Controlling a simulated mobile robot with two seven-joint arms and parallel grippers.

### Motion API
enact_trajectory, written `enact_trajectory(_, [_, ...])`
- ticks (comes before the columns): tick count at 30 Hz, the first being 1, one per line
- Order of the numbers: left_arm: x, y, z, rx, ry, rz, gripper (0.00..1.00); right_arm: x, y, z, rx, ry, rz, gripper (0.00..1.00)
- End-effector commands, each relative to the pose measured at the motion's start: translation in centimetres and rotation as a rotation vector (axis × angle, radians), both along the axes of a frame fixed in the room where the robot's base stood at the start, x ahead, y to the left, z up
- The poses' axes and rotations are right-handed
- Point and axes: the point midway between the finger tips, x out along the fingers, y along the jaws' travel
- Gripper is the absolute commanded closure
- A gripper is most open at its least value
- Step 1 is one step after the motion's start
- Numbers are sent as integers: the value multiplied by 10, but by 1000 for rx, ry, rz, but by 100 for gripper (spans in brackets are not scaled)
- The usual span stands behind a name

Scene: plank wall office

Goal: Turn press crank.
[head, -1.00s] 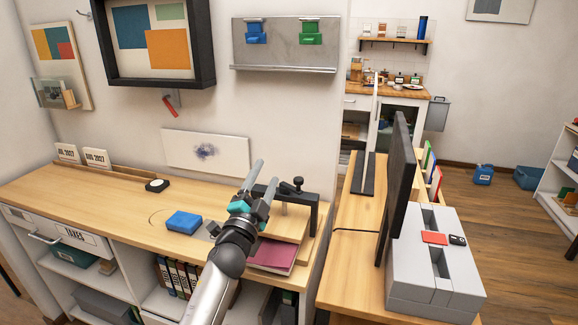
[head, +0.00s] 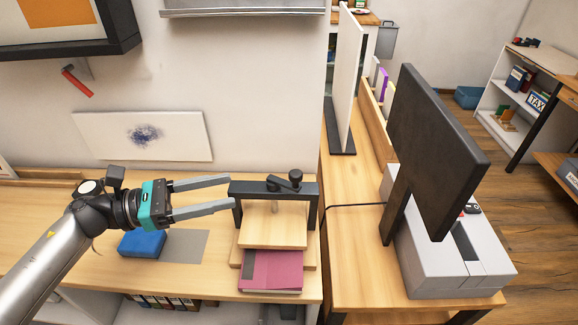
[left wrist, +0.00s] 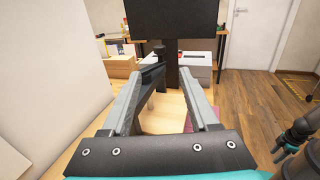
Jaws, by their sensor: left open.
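The press (head: 312,200) is a black frame over wooden plates (head: 272,232), with a maroon booklet (head: 272,270) sticking out at its front. Its crank (head: 284,182) is a short dark arm with an upright knob on top of the frame. My left gripper (head: 232,192) is open and empty, pointing right, with its fingertips by the left end of the frame and short of the crank. In the left wrist view, the black frame (left wrist: 151,76) shows between the open fingers (left wrist: 162,74), with the crank knob (left wrist: 160,50) beyond.
A blue block (head: 142,243) and a grey sheet (head: 185,246) lie on the bench under my left gripper. A big dark monitor (head: 437,140) stands right of the press. The wall with a smudged white panel (head: 145,136) is close behind.

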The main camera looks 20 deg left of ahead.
Motion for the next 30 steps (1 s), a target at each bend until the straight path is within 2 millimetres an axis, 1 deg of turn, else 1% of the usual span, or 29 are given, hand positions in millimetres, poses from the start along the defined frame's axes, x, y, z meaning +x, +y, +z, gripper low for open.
enact_trajectory(4, [14, -20, 2, -4, -3, 0, 39, -5, -5, 3, -7, 8, 1, 50])
enact_trajectory(18, [65, -92, 3, -7, -2, 4, 39, -2, -6, 15, -8, 4, 0, 50])
enact_trajectory(24, [77, -111, 2, -6, 0, 4, 39, 1, -6, 18, -8, -1, 0, 50])
enact_trajectory(30, [81, -116, 1, -5, 2, 5, 39, 1, -5, 19, -7, -1, 0, 50])
